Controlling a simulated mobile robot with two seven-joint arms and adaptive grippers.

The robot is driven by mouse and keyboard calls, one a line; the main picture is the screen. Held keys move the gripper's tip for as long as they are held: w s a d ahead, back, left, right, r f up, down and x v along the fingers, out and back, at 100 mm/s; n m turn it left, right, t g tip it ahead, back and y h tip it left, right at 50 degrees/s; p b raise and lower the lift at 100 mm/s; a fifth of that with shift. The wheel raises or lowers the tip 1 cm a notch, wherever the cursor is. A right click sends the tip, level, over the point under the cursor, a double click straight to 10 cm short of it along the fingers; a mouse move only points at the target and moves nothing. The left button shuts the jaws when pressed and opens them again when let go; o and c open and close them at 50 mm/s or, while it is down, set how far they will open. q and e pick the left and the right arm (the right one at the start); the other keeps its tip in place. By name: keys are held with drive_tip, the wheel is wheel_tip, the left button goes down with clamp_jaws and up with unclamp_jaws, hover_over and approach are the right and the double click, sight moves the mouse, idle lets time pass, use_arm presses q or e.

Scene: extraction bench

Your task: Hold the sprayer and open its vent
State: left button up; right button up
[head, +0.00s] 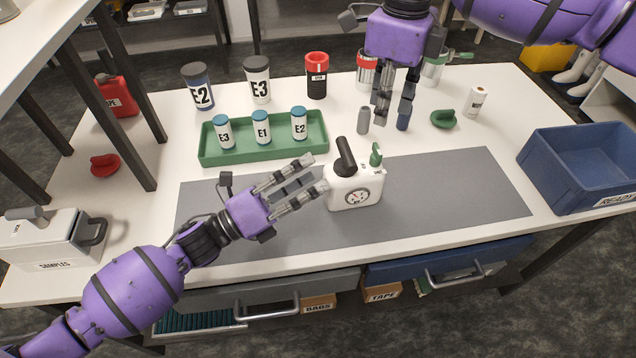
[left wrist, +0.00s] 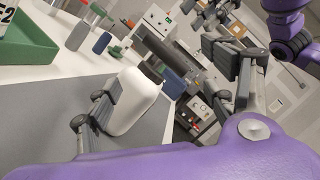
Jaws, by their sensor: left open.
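The sprayer (head: 350,190) is a white bottle with a round gauge, a black pump handle (head: 345,154) and a green part (head: 376,154) on top. It stands upright on the grey mat. My left gripper (head: 317,174) is open just left of the sprayer, its fingers pointing at it. In the left wrist view the white bottle (left wrist: 135,100) shows between the spread fingers (left wrist: 165,90); I cannot tell whether they touch it. My right gripper (head: 394,112) points down behind the sprayer, above a blue cylinder. Its opening is unclear.
A green tray (head: 262,157) with small labelled bottles lies behind the left gripper. A grey cylinder (head: 364,120) and a blue cylinder (head: 403,121) stand near the right gripper. A blue crate (head: 560,185) sits at the right edge. The grey mat (head: 460,190) is clear right of the sprayer.

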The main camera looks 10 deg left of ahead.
sight(353, 179)
use_arm(q)
drive_tip(key=w+f+m+g, duration=0.1)
drive_tip(key=m+g, duration=0.1)
drive_tip(key=m, duration=0.2)
drive_tip(key=w+f+m+g, duration=0.1)
drive_tip(key=f+m, duration=0.1)
drive_tip(key=m, duration=0.3)
drive_tip(key=d+f+m+g+h, duration=0.1)
drive_tip(key=m+g, duration=0.1)
drive_tip(key=m, duration=0.2)
drive_tip(key=shift+w+d+f+m+g, duration=0.1)
drive_tip(key=shift+w+f+m+g, duration=0.2)
drive_tip(key=shift+w+f, duration=0.1)
drive_tip(key=shift+w+d+f+m+g, duration=0.1)
drive_tip(key=shift+d+f+m+g, duration=0.1)
drive_tip(key=shift+m+g, duration=0.15)
drive_tip(key=shift+w+d+f+m, duration=0.15)
drive_tip(key=shift+w+d+m, duration=0.1)
drive_tip(key=shift+d, duration=0.4)
drive_tip(key=x, duration=0.6)
drive_tip(key=shift+d, duration=0.25)
drive_tip(key=shift+c, duration=0.3)
drive_tip(key=c, duration=1.5)
use_arm(e)
drive_tip(key=shift+c, duration=0.5)
